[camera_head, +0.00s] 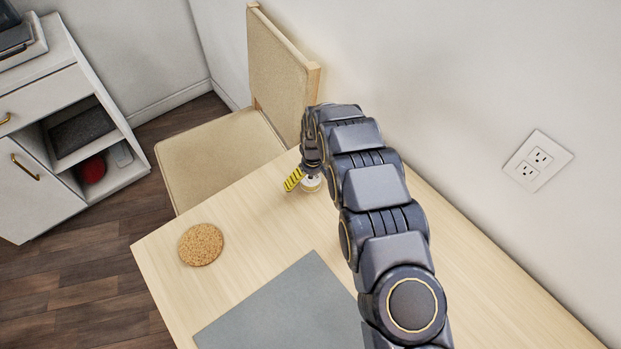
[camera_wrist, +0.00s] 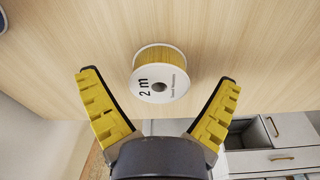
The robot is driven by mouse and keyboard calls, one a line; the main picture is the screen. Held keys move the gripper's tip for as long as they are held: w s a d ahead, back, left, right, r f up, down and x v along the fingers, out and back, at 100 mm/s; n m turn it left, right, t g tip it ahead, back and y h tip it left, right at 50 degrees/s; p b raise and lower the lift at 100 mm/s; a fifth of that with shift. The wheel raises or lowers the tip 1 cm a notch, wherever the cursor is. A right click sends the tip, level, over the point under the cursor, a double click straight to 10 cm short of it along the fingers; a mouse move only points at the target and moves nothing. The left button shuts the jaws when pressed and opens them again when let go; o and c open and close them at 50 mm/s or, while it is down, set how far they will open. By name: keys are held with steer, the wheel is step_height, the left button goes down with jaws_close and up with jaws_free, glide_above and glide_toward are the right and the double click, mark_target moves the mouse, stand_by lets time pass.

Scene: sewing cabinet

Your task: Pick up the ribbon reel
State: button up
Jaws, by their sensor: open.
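The ribbon reel (camera_wrist: 160,80) has white flanges, the near one printed "2 m", and yellow ribbon wound between them. In the wrist view it stands on the wooden table, ahead of and between my gripper's spread fingers. My gripper (camera_wrist: 158,98) is open, with yellow ridged fingers, and neither finger appears to touch the reel. In the head view my gripper (camera_head: 296,180) is low over the table's far end. The reel (camera_head: 312,184) shows there only in part, mostly hidden by my arm and gripper.
A round cork coaster (camera_head: 200,245) and a grey mat (camera_head: 285,307) lie on the table (camera_head: 245,222). A beige chair (camera_head: 215,155) stands at the far edge. A wall with an outlet (camera_head: 538,160) is at right. A white cabinet (camera_head: 70,115) stands at left.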

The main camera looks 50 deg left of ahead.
steer(key=c, duration=1.1)
